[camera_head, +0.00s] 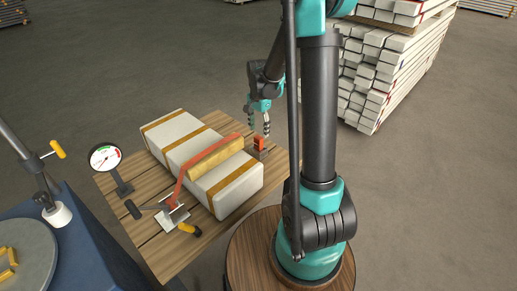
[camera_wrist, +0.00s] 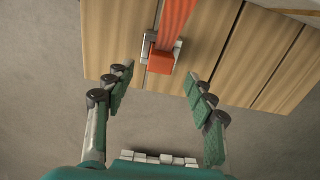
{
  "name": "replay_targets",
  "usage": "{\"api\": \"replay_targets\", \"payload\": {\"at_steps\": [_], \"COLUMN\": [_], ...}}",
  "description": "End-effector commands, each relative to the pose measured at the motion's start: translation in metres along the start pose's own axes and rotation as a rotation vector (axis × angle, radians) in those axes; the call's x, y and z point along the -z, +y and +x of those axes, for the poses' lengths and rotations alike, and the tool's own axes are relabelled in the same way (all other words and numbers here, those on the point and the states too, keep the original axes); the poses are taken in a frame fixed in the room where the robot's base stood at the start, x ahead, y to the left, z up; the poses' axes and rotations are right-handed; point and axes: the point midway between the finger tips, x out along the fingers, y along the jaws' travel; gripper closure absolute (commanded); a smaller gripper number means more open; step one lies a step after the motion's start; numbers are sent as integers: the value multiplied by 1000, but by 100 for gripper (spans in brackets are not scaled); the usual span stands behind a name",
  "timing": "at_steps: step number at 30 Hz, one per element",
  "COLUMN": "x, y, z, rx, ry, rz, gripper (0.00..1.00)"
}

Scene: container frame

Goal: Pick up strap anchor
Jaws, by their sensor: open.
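The strap anchor (camera_head: 260,144) is a small orange block with grey metal at the right edge of the wooden table, beside the white wrapped block. In the wrist view the orange and metal anchor (camera_wrist: 160,58) lies on the planks near their edge, with an orange strap running up from it. My gripper (camera_head: 258,119) is just above and behind the anchor in the head view. In the wrist view my gripper (camera_wrist: 157,85) is open, its two fingers apart on either side of the anchor's line. Nothing is between the fingertips.
The white block (camera_head: 238,184) with tan bands fills much of the wooden table (camera_head: 150,257). The orange strap (camera_head: 187,169) crosses it to a ratchet (camera_head: 172,215). A gauge (camera_head: 105,158) stands at left. Stacked white beams (camera_head: 382,78) stand behind my arm.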

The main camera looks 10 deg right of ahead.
Motion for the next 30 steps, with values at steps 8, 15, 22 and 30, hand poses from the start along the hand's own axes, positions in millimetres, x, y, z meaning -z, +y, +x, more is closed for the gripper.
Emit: {"api": "replay_targets", "payload": {"at_steps": [8,15,22,30], "x": [0,-1,-1,-1], "y": [0,-2,-1,-1], "z": [23,50,72,74], "rx": [0,0,0,0], "ry": [0,0,0,0], "rz": [0,-1,0,0], "gripper": [45,45,45,45]}}
